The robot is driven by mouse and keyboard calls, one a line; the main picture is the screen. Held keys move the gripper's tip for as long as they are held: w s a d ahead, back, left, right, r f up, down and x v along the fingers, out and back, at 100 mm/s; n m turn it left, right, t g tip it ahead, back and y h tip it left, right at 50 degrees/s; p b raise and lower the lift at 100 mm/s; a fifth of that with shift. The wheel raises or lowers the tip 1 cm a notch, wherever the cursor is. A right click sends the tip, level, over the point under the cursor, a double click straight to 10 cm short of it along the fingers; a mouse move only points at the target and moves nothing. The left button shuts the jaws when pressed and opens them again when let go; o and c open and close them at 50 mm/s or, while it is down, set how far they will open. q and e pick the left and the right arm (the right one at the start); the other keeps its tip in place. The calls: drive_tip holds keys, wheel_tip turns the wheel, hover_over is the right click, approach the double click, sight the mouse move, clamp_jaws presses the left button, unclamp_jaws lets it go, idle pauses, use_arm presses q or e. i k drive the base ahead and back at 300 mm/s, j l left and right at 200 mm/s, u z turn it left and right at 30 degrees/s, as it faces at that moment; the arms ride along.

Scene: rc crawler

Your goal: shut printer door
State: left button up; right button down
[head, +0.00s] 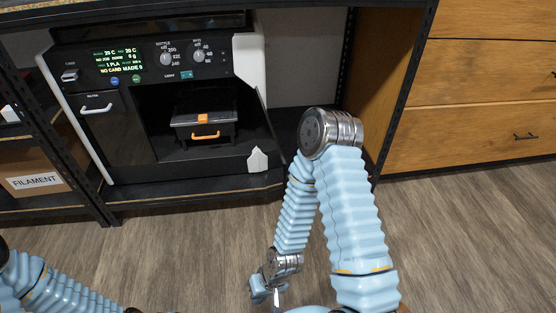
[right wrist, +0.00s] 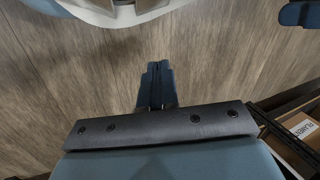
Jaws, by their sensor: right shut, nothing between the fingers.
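The printer (head: 120,140) stands on a dark shelf at the upper left of the head view, with a black front and white sides. Its chamber is open to view, with a dark box with orange handles (head: 205,135) inside. The door itself is hard to make out; a white corner piece (head: 257,160) shows at the chamber's lower right. My right gripper (head: 264,291) is low at the bottom middle, well in front of the printer and apart from it. In the right wrist view its fingers (right wrist: 155,85) are together and empty, over the floor. My left gripper is not visible.
A cardboard box labelled FILAMENT (head: 35,181) is on the shelf at the left. Wooden drawers (head: 470,130) stand at the right. A dark rack post (head: 405,90) is between them and the printer. The wood floor (head: 470,240) in front is clear.

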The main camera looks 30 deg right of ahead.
sight(273, 164)
drive_tip(key=i+l+u, duration=0.1)
drive_tip(key=l, duration=0.35)
drive_tip(key=i+l+u, duration=0.1)
drive_tip(key=l, duration=0.35)
drive_tip(key=i+l+u, duration=0.1)
drive_tip(key=l, duration=0.35)
drive_tip(key=i+l, duration=0.1)
drive_tip(key=l, duration=0.35)
drive_tip(key=i+l, duration=0.15)
drive_tip(key=k+l+u, duration=0.25)
drive_tip(key=k+u, duration=0.25)
drive_tip(key=k+l+z, duration=0.25)
drive_tip(key=i+j, duration=0.15)
drive_tip(key=j, duration=0.15)
drive_tip(key=i+j, duration=0.2)
drive_tip(key=k+j, duration=0.05)
drive_tip(key=j, duration=0.05)
